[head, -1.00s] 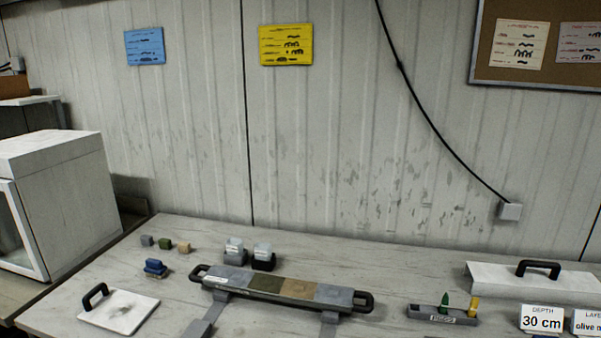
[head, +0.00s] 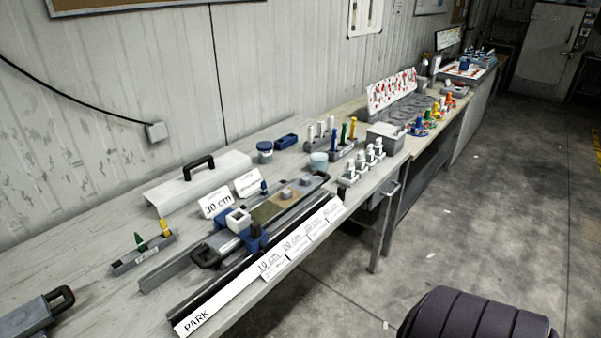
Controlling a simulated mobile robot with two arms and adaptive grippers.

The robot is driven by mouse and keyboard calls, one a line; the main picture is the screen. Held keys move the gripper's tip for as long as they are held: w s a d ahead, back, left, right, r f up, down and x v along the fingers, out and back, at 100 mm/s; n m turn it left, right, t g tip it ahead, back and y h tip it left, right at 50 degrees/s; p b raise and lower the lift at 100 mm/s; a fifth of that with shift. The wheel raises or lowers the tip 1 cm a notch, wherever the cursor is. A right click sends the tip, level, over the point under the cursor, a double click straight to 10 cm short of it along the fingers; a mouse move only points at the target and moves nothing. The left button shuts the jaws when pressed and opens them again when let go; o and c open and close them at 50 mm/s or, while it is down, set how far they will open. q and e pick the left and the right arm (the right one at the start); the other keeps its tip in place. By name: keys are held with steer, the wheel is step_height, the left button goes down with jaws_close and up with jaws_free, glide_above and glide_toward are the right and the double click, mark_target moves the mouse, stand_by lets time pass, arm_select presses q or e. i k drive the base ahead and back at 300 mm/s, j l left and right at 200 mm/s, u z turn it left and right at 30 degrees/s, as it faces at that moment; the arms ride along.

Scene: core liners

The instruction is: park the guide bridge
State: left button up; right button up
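A blue bridge-like piece with a white square block (head: 238,219), which looks like the guide bridge (head: 256,238), straddles a long core liner. The liner has black end handles (head: 206,257) and lies in a grey rail (head: 160,275) on the bench. A white scale strip (head: 228,300) runs along the front of the rail. It reads PARK at its near left end, with depth labels such as 10 cm further right. The bridge stands well right of the PARK mark. Neither of my grippers shows in the head view.
A white cover with a black handle (head: 198,178) and a 30 cm sign (head: 216,202) stand behind the rail. A marker holder (head: 143,253) is at left. Bottle racks (head: 362,165) stand at right. A dark ribbed rounded object (head: 475,318) is at bottom right. Open floor lies beyond the bench.

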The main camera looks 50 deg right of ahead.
mark_target(254, 237)
steer(key=z, duration=1.2)
